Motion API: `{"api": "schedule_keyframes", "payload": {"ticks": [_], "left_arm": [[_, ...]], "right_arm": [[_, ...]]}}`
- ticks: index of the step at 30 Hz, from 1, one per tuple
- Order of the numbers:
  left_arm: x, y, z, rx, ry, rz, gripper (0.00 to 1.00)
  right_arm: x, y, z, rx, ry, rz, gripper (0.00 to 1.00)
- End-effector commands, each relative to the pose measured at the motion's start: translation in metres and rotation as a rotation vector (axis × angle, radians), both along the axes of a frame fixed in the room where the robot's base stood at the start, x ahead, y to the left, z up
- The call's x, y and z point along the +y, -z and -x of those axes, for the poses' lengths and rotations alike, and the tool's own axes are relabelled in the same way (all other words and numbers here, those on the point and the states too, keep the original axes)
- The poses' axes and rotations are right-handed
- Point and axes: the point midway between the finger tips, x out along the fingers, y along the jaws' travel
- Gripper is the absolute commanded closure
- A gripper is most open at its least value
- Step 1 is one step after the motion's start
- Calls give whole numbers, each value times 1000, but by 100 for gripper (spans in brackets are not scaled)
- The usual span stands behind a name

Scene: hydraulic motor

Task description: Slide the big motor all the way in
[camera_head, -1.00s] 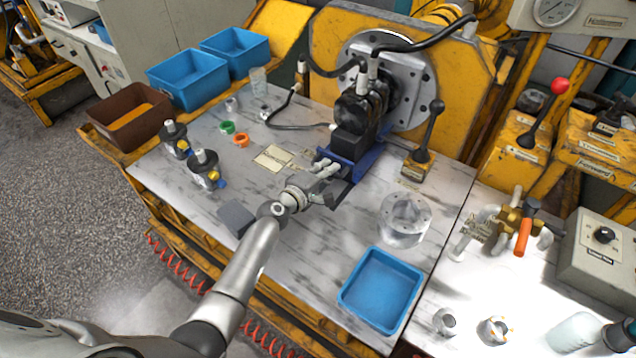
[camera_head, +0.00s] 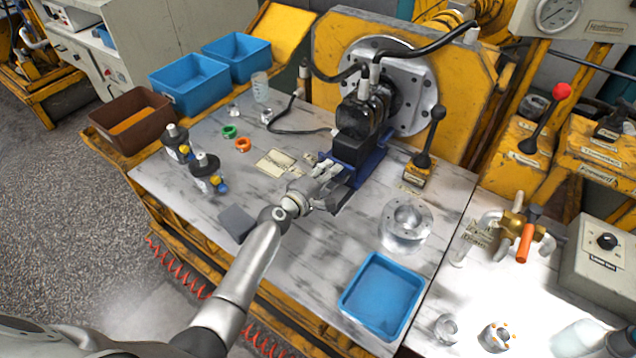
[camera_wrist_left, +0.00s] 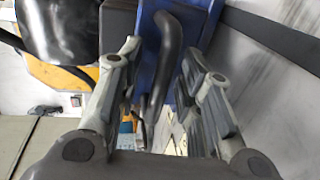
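The big motor (camera_head: 352,143) is a black block on a blue carriage (camera_head: 366,170), in front of the round metal flange plate (camera_head: 416,92) on the yellow stand. Black hoses run to its top. My left gripper (camera_head: 331,177) is at the carriage's near end. In the left wrist view, a dark bent handle (camera_wrist_left: 167,58) on the blue carriage (camera_wrist_left: 203,8) lies between the fingers of my left gripper (camera_wrist_left: 160,95). Gaps show on both sides of it, so the fingers look open around it. How far the motor sits into the plate is hard to see. My right gripper is out of view.
A black lever (camera_head: 429,140) stands right of the carriage. Two small dark motors (camera_head: 206,172) and a grey block (camera_head: 236,222) are on the left.

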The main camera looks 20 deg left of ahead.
Motion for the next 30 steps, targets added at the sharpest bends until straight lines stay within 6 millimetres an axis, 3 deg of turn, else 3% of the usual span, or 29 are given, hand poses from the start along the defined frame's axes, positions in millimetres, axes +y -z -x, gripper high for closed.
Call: {"api": "schedule_keyframes", "payload": {"ticks": [21,30], "left_arm": [[35,-22,94,-2,-1,-2,66],[39,-25,106,-1,0,-1,66]], "right_arm": [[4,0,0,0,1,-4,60],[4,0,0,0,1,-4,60]]}}
